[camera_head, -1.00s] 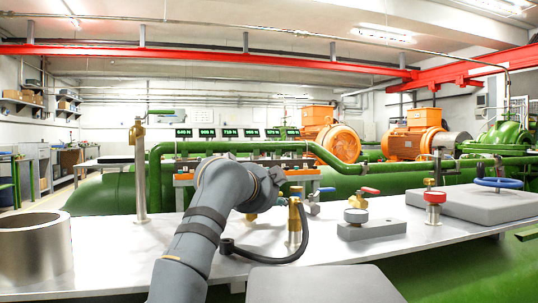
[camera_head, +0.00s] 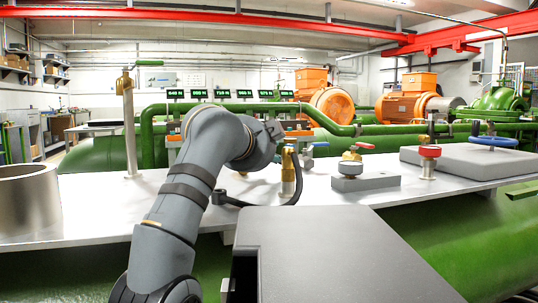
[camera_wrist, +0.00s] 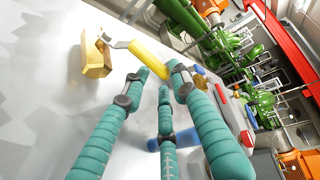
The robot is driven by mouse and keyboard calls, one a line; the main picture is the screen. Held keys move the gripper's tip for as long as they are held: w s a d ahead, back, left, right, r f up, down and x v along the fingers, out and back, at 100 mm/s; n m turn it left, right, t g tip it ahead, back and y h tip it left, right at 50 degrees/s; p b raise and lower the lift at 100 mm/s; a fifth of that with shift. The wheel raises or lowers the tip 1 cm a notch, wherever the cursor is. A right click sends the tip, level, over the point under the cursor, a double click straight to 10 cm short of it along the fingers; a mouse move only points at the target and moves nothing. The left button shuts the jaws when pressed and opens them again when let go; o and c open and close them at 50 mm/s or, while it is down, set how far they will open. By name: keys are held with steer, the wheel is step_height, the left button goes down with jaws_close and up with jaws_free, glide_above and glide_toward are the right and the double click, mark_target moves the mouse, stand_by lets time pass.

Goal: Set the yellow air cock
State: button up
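The yellow air cock shows in the wrist view as a brass body (camera_wrist: 96,58) on the pale metal bench top, with a yellow lever handle (camera_wrist: 149,55) pointing right.
A brass fitting (camera_head: 288,172) with a black hose stands right of my arm. A tall post valve (camera_head: 128,125) and a steel cylinder (camera_head: 28,203) stand left.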

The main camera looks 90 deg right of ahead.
steer(key=shift+s+a+f+b, duration=0.15)
steer(key=shift+s+a, duration=0.05)
steer(key=shift+a, duration=0.3)
steer(key=shift+s+a+f+b, duration=0.15)
steer(key=shift+a, duration=0.35)
steer(key=shift+a+r, duration=0.15)
steer(key=shift+a, duration=0.5)
steer(key=shift+c, duration=0.2)
